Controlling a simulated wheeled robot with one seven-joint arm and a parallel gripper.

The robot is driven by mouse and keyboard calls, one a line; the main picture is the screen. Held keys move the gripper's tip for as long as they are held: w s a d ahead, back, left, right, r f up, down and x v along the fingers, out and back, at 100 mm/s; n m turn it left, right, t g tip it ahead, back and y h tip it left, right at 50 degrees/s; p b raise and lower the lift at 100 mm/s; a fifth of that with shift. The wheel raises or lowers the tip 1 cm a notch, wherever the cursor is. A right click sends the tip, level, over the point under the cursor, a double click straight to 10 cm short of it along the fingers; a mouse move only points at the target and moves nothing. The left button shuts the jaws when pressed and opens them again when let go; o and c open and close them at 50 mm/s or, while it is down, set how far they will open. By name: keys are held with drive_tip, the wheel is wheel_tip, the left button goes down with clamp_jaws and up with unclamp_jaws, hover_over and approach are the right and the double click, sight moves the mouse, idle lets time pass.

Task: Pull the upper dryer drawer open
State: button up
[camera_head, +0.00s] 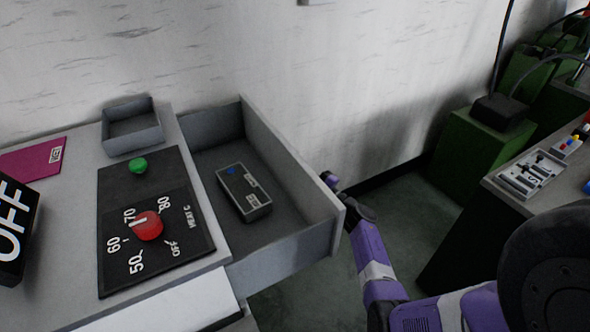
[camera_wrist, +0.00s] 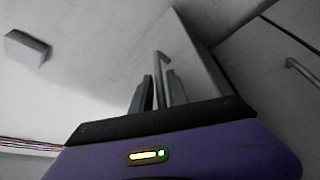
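The upper dryer drawer (camera_head: 285,262) stands pulled out from the grey dryer cabinet (camera_head: 75,215), its inside open to view. A dark grey box (camera_head: 244,192) with a blue mark and labels lies on its floor. My gripper (camera_wrist: 159,90) is at the outer side of the drawer front (camera_wrist: 192,62). In the wrist view its two dark fingers are close on either side of the drawer handle (camera_wrist: 158,62) and look shut on it. In the head view the drawer front hides the handle and the fingertips.
A dial panel with a red knob (camera_head: 148,226) and green button (camera_head: 139,165) is on the cabinet top, beside a small grey tray (camera_head: 133,133). Another handle (camera_wrist: 303,72) shows on the right. Green floor lies between the drawer and the right-hand workbench (camera_head: 470,215).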

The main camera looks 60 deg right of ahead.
drive_tip(key=v, duration=0.7)
drive_tip(key=shift+b, duration=0.35)
drive_tip(key=shift+s+f, duration=0.1)
drive_tip(key=shift+s, duration=0.05)
